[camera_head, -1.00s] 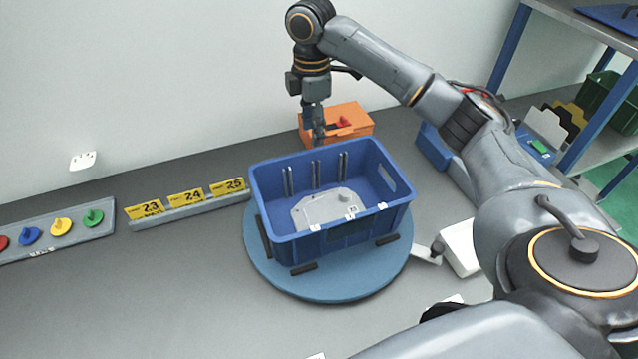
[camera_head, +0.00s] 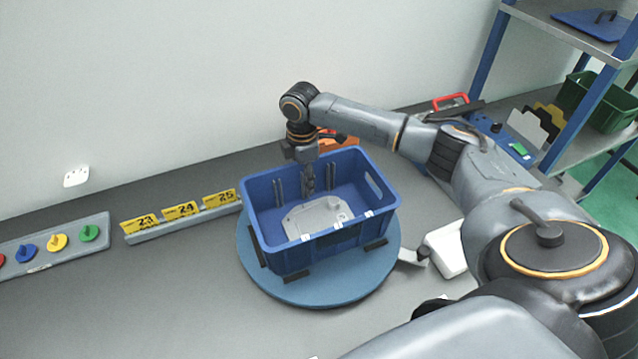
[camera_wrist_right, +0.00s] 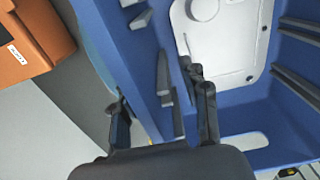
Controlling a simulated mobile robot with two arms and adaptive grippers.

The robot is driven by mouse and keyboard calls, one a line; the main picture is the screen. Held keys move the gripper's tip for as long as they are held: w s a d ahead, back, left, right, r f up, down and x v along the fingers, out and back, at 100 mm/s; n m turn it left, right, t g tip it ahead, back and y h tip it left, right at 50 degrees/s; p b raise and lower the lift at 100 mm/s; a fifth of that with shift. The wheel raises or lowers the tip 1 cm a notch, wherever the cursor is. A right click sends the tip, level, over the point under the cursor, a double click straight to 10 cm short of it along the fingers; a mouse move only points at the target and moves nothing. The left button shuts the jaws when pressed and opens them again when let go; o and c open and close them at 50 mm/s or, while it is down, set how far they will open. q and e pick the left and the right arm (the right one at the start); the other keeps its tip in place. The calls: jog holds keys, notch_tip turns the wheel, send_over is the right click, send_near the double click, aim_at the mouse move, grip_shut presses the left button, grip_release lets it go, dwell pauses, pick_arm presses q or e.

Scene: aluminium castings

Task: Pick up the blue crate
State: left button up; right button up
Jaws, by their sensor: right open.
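The blue crate (camera_head: 345,237) stands on a round blue turntable (camera_head: 330,290) on the grey table. A light grey casting (camera_head: 318,214) lies inside it, and it also shows in the right wrist view (camera_wrist_right: 222,45). My right gripper (camera_head: 308,188) is at the crate's back wall, pointing down. In the right wrist view its two open fingers (camera_wrist_right: 160,112) straddle the crate wall (camera_wrist_right: 125,50), one outside and one inside. Whether either finger touches the wall I cannot tell. My left gripper is not in view.
An orange box (camera_head: 340,143) is behind the crate, partly hidden by my right arm. Yellow number signs (camera_head: 181,210) and a rack of coloured knobs (camera_head: 55,243) are at left. A white object (camera_head: 447,250) lies right of the turntable. Shelving stands at far right.

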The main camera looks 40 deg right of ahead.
grip_shut()
jog(key=shift+r, duration=0.2)
dwell(0.3)
